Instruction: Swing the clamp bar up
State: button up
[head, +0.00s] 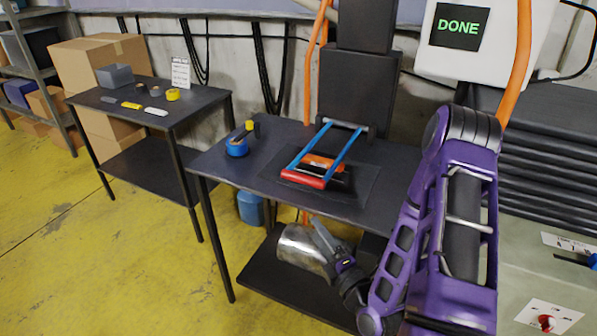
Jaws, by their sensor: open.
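The clamp bar (305,180) is a blue two-armed frame with a red crosspiece at its front end. It lies lowered over the dark worktable (225,178), hinged at a dark bracket at the back. An orange and black item (325,163) shows between its arms, on a dark mat. My gripper (318,236) is in front of and below the table's front edge, at the end of my purple arm. It is open, apart from the clamp bar, and I see nothing held. One finger shows clearly; the other is hard to make out.
A blue tape roll (237,146) and a small yellow-topped item stand left of the bar. A metallic cylinder (300,262) is close behind my gripper, near the lower shelf. A screen (457,27) reads DONE.

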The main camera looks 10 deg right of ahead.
jog(key=d+r+m+t+h, duration=0.1)
jog(key=d+h, duration=0.1)
jog(key=b, duration=0.8)
send_near(305, 183)
jog(key=x, duration=1.1)
jog(key=shift+w+p, duration=0.3)
jog(key=shift+p, duration=0.05)
grip_shut()
dwell(1.0)
